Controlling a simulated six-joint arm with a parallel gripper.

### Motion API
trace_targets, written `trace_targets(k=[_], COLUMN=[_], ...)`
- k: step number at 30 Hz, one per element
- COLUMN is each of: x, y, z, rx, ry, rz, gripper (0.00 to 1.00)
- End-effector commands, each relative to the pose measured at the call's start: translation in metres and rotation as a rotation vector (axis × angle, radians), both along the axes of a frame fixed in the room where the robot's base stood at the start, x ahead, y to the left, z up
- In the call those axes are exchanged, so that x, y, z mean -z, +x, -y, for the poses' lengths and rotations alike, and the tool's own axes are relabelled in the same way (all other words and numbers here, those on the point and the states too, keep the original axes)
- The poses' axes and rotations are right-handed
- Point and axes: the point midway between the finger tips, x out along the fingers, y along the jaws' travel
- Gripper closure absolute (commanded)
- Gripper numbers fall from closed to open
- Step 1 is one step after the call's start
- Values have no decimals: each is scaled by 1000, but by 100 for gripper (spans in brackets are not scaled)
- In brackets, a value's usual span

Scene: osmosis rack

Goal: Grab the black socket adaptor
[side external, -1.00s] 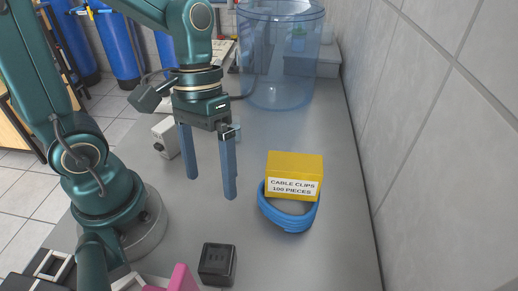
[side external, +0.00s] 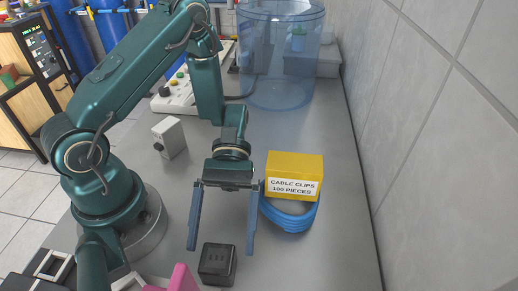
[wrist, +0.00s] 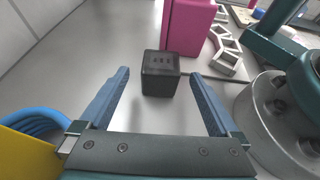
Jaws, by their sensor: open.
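The black socket adaptor (side external: 218,264) is a small dark cube with slots on its top face. It stands on the grey bench near the front in the side view. In the wrist view the adaptor (wrist: 160,73) is upright, ahead of my fingers and roughly midway between them. My gripper (side external: 220,248) is wide open and empty, with its two blue fingers spread. It hangs over the bench just behind the adaptor. In the wrist view my gripper (wrist: 159,73) shows both fingertips apart from the adaptor.
A yellow cable clips box (side external: 295,172) and a blue cable coil (side external: 290,217) sit close right of my gripper. A pink block (wrist: 188,27) stands just beyond the adaptor, by a pale metal bracket (wrist: 226,52). A white box (side external: 170,138) stands farther back. A tiled wall bounds the right.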

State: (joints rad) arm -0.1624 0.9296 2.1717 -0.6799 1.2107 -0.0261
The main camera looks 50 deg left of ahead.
Motion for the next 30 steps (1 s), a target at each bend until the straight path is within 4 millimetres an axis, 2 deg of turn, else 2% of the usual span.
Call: trace_targets(k=[10, 21, 22, 26, 27, 29, 30], x=[15, 18, 18, 18, 18, 18, 18], y=[-26, -30, -30, -30, -30, -30, -30], z=[28, 33, 33, 33, 33, 33, 33], rx=[3, 1, 1, 2, 2, 2, 2], ry=[-1, 2, 2, 1, 1, 1, 1], rz=[-4, -1, -1, 0, 0, 0, 0], gripper=[3, 3, 6, 56, 71, 94, 96])
